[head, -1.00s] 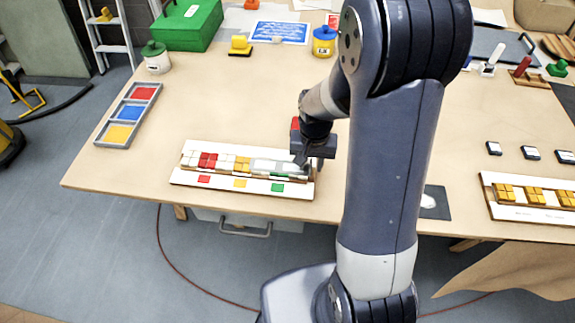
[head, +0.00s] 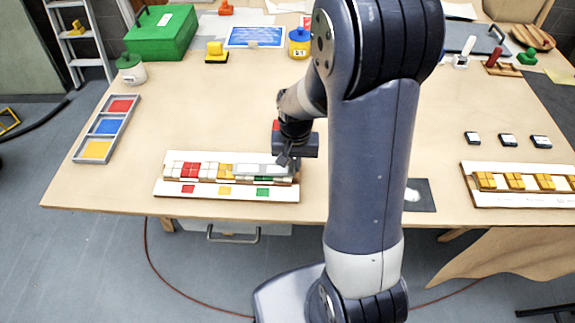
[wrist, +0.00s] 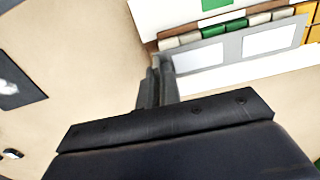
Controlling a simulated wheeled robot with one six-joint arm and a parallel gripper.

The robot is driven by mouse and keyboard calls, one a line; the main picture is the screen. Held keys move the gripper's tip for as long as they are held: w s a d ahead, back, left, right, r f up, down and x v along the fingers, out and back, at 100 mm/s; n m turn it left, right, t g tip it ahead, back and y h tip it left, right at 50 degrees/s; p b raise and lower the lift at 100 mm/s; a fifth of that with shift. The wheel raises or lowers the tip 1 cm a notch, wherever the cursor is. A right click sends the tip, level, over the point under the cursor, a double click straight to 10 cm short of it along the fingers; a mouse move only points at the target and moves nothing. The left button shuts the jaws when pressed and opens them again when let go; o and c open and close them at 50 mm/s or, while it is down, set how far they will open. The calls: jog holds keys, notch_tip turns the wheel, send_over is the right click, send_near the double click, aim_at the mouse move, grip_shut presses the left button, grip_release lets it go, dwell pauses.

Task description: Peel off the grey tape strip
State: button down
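The grey tape strip (head: 258,170) lies along the right part of the mosaic panel (head: 225,194) in the head view. In the wrist view the strip (wrist: 232,50) is a grey band with pale rectangles, beside a row of white and green tiles (wrist: 210,30). My gripper (head: 284,160) is at the strip's right end in the head view. In the wrist view its fingers (wrist: 158,72) are close together at the strip's near end and appear shut on it. The fingertip contact is partly hidden. I cannot tell how much of the strip is off the tiles.
A tray with red, blue and yellow sections (head: 106,128) lies at the left. A second panel (head: 520,193) with yellow tiles and a dark pad (head: 420,197) lie to the right. A green box (head: 160,35) stands at the back left. The table middle is clear.

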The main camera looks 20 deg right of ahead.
notch_tip(320, 180, up, 9)
jog(key=shift+r+b, duration=0.1)
jog(key=shift+b, duration=0.3)
notch_tip(320, 180, up, 10)
jog(key=p, duration=0.6)
dwell(2.1)
